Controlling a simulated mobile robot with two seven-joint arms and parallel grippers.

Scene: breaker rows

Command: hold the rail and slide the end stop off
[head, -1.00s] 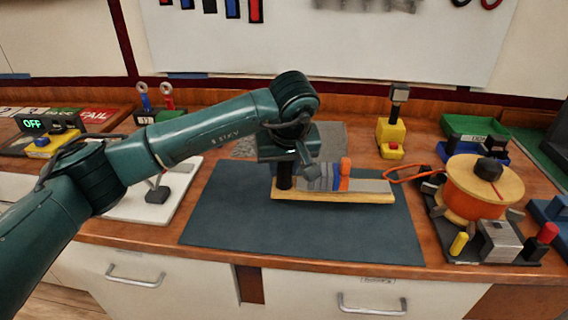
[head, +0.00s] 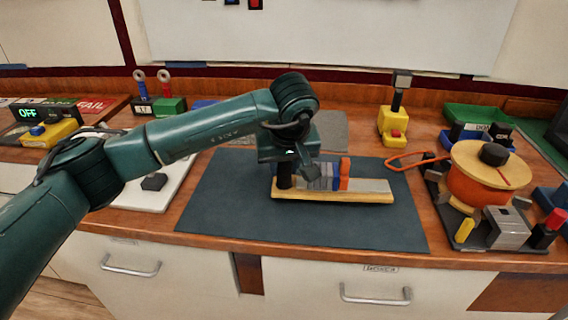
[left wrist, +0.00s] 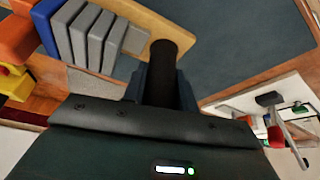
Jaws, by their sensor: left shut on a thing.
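The rail (head: 370,186) is a grey strip on a pale wooden board (head: 330,196) on the dark mat. Several grey modules (head: 314,178), a blue one (head: 335,176) and the orange end stop (head: 345,172) stand side by side on it; the end stop is rightmost, with bare rail beyond it. My left gripper (head: 285,172) is shut on a dark upright post (head: 284,182) at the board's left end. In the left wrist view the dark post (left wrist: 165,70) rises between the fingers, with grey modules (left wrist: 88,38) and the orange end stop (left wrist: 14,40) beyond. My right gripper is out of view.
The dark mat (head: 220,205) is clear around the board. An orange spool fixture (head: 478,185) stands to the right, with an orange loop (head: 410,160) toward the board. A yellow stand (head: 392,125) is behind. A white plate (head: 165,190) lies to the left.

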